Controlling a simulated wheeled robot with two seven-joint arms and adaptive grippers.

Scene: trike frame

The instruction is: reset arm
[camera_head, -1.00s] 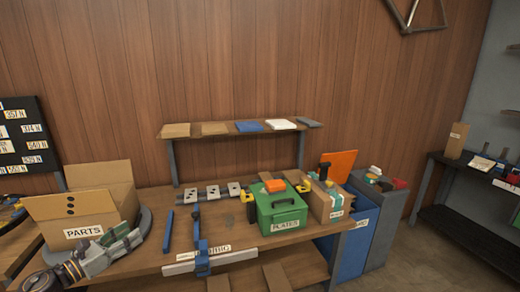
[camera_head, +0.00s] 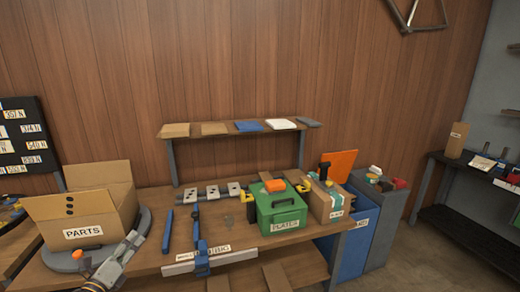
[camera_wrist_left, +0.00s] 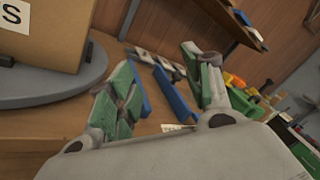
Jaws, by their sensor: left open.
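My left gripper (camera_head: 133,247) is at the lower left in the head view, just in front of the round grey turntable and the PARTS box. In the left wrist view its two green-padded fingers (camera_wrist_left: 163,92) are spread wide with nothing between them, so it is open and empty. Behind the fingers lie blue bars on the workbench. The cardboard PARTS box (camera_head: 88,213) stands open on the turntable (camera_head: 62,262); it also shows at the upper left of the left wrist view (camera_wrist_left: 50,35). My right gripper is not in view.
The wooden workbench (camera_head: 150,262) holds a blue bar (camera_head: 167,231), a blue clamp fixture (camera_head: 201,255), a green case (camera_head: 281,212) and a cardboard box (camera_head: 328,203). A blue bin (camera_head: 352,250) stands at the right. A narrow shelf (camera_head: 225,132) runs above the bench.

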